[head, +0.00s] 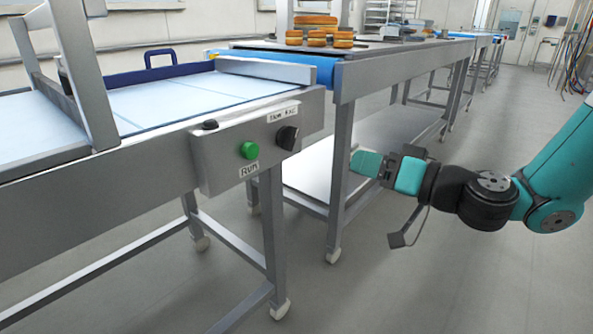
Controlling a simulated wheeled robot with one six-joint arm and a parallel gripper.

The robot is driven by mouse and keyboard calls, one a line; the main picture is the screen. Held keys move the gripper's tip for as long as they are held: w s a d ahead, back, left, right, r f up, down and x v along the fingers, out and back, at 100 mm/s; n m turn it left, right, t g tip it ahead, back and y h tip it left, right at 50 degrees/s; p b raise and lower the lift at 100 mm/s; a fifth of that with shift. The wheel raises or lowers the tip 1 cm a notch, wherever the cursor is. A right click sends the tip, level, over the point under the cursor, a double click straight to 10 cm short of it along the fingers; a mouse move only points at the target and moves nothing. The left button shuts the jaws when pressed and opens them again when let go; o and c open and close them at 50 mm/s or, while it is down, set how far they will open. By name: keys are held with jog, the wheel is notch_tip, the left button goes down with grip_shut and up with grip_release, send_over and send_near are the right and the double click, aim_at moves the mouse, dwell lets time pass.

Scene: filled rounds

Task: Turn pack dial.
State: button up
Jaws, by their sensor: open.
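The pack dial is a black knob (287,138) on the right side of a grey control box (238,155), under a white label that is hard to read. The box is fixed to the side of the conveyor frame. A green button (250,150) sits to the left of the dial, above a label reading RUN. My gripper (362,164) is to the right of the dial and slightly lower in the picture, apart from it and pointing left. It holds nothing that I can see. Its fingers are seen side-on, so the gap between them is hidden.
The conveyor (185,101) with a pale belt and a blue-handled part fills the left. A second table (402,66) behind it carries stacked round orange-brown items (318,34). The grey floor (440,285) at the lower right is clear.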

jog(key=p, duration=0.6)
send_near(294, 140)
jog(key=shift+t, duration=0.3)
jog(key=x, duration=0.9)
jog(key=shift+a+f, duration=0.15)
jog(key=shift+a, duration=0.25)
grip_shut()
jog(key=shift+d, duration=0.15)
